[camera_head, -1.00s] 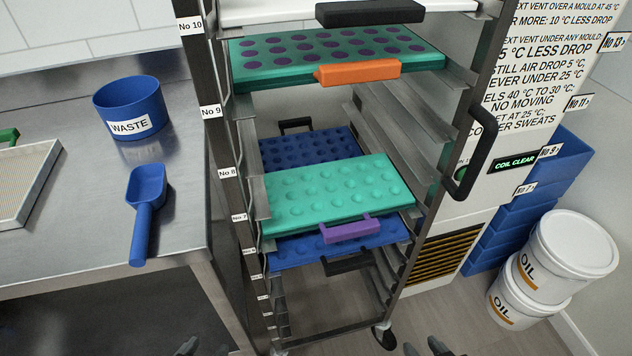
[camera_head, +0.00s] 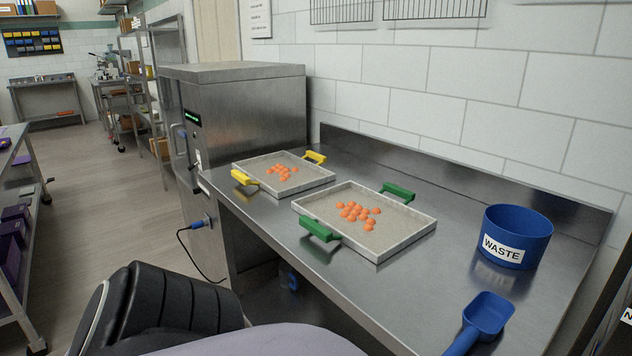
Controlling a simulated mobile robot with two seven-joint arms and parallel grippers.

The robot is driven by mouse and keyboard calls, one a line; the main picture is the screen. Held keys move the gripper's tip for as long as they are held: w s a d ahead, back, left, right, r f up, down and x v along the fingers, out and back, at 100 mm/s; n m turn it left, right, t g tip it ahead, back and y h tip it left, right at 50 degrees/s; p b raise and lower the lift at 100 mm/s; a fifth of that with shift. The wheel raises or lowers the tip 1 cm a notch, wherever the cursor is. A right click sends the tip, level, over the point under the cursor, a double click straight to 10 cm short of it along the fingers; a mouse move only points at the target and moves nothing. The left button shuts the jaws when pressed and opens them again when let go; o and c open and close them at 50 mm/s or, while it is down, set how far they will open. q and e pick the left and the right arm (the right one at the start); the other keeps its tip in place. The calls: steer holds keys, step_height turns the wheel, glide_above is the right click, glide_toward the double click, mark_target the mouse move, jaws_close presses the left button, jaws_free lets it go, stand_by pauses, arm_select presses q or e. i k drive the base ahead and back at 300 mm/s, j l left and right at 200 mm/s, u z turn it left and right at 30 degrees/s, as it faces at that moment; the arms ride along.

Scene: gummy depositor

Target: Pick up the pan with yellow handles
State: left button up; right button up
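The pan with yellow handles (camera_head: 308,175) lies flat on the steel counter, left of the centre of the head view. It is a shallow light-coloured tray with several orange gummies in it. One yellow handle (camera_head: 244,178) is on its near left side, the other (camera_head: 315,157) on its far right side. Nothing covers the pan. Neither of my grippers is in this view.
A similar pan with green handles (camera_head: 398,223) lies just to the right, also holding orange gummies. A blue waste tub (camera_head: 518,236) and blue scoop (camera_head: 488,312) are farther right. A steel cabinet (camera_head: 245,105) stands behind the yellow-handled pan. Open floor (camera_head: 110,215) lies left.

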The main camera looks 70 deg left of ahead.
mark_target(282, 174)
steer(key=u, duration=2.35)
steer(key=j+z, duration=0.1)
steer(key=z, duration=0.55)
steer(key=i+j+z, duration=0.1)
steer(key=j+z, duration=0.2)
steer(key=i+j+z, duration=0.1)
steer(key=j+z, duration=0.5)
steer(key=j, duration=0.55)
steer(key=j+z, duration=0.1)
steer(key=j, duration=0.7)
steer(key=k, duration=0.05)
